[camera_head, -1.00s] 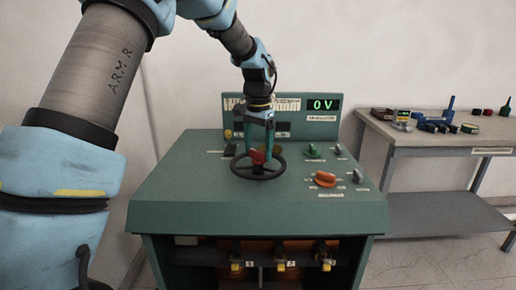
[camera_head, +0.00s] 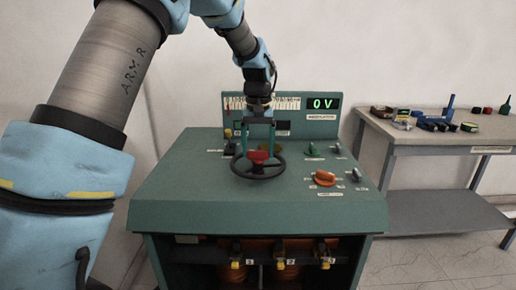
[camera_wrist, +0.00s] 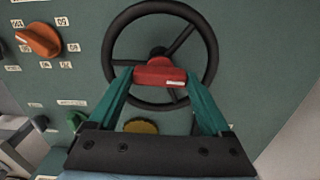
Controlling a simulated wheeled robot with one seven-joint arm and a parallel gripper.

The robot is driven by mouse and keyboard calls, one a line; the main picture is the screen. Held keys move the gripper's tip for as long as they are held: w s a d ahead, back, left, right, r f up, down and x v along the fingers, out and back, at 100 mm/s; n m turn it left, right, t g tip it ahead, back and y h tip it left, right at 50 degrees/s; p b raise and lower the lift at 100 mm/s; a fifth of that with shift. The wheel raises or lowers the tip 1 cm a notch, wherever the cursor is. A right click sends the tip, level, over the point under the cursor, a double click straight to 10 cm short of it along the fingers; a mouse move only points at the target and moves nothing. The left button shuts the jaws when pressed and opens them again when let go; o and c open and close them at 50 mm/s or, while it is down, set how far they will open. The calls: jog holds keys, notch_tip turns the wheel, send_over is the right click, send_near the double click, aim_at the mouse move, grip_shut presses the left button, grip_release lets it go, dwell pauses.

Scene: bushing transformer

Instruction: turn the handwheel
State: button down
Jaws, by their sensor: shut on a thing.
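The handwheel (camera_head: 258,176) is a black spoked ring lying on the sloping top of the green transformer console (camera_head: 200,214). A red grip bar (camera_head: 258,155) stands at its hub. My gripper (camera_head: 258,153) comes down from above with its two green fingers around the red bar. In the wrist view my gripper (camera_wrist: 158,78) has one fingertip at each end of the red bar (camera_wrist: 160,73), shut on it. The black ring (camera_wrist: 209,50) and its spokes show beyond the bar, with part of the ring's near side hidden. The green display (camera_head: 323,104) reads 0 V.
An orange knob (camera_head: 325,179), a green knob (camera_head: 311,150) and grey switches sit to the right of the wheel on the console. A meter panel stands behind it. A grey table (camera_head: 400,139) with several tools is at the right. Floor shows in front of the table.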

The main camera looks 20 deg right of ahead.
aim_at(258, 151)
jog(key=shift+w+r, duration=0.1)
dwell(0.3)
grip_release()
notch_tip(258, 151, up, 11)
jog(key=b, duration=0.2)
dwell(0.3)
